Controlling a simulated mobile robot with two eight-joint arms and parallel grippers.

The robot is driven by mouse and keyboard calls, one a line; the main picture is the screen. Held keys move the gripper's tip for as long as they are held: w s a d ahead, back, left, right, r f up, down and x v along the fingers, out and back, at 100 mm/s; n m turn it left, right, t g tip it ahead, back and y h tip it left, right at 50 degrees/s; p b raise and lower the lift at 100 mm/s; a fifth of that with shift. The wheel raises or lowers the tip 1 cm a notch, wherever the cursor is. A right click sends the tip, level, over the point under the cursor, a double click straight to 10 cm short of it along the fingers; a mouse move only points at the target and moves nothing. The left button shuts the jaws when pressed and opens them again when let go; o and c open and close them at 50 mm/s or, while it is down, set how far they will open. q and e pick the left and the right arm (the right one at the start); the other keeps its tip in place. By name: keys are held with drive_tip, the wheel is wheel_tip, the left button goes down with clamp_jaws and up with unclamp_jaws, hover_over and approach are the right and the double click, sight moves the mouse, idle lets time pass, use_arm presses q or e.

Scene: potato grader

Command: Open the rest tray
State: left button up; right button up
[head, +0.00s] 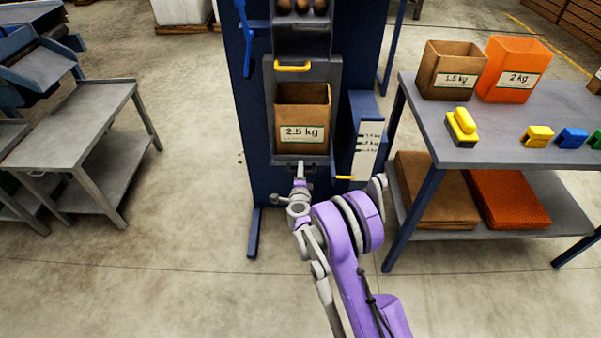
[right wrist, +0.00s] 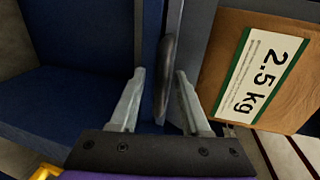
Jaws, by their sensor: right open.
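A blue machine (head: 258,110) stands in the middle of the head view. A brown 2.5 kg paper bag (head: 302,107) stands upright in its grey bay, under a yellow handle (head: 293,67). Which part is the rest tray is not clear. My right gripper (head: 299,168) is at the bay's lower front edge, just below the bag. In the right wrist view its two fingers (right wrist: 158,100) are open, on either side of a dark rounded bar (right wrist: 168,75). Contact with the bar cannot be told. The bag (right wrist: 262,75) is beside the fingers there. My left gripper is not in view.
A marked white scale plate (head: 367,150) with a yellow piece (head: 344,177) is right of the bay. A table (head: 500,140) with bags and coloured blocks stands at right, close to my arm. A grey trolley (head: 75,125) stands left. Floor between trolley and machine is clear.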

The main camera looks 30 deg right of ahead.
clamp_jaws()
idle(1.4)
